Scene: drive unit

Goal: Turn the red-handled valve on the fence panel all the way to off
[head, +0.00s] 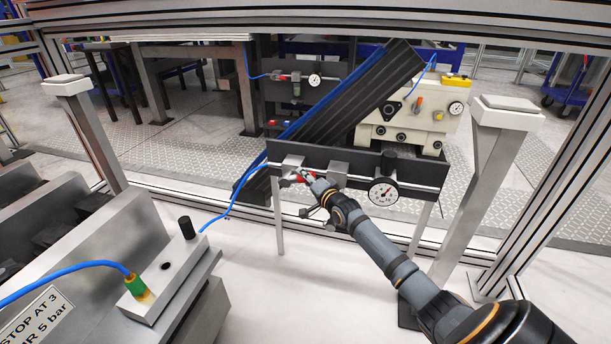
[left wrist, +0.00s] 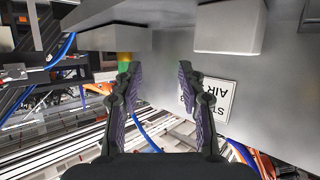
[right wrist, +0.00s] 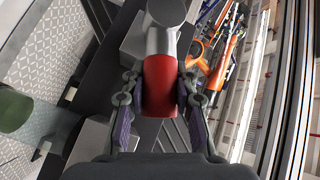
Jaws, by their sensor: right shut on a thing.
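The red valve handle (right wrist: 161,86) sits between the two fingers of my right gripper (right wrist: 158,108) in the right wrist view, with pads against both sides. In the head view the right gripper (head: 312,187) reaches the dark fence panel (head: 338,160), and only a little red of the handle (head: 307,177) shows there. A grey metal stem (right wrist: 163,38) runs from the handle to the valve body. My left gripper (left wrist: 160,95) is open and empty in the left wrist view, in front of a grey metal face; it is not in the head view.
A pressure gauge (head: 383,191) hangs on the panel right of the handle. A blue hose (head: 230,216) runs from the panel to a grey block. A sign (head: 38,318) and a green fitting (head: 136,286) are at lower left.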

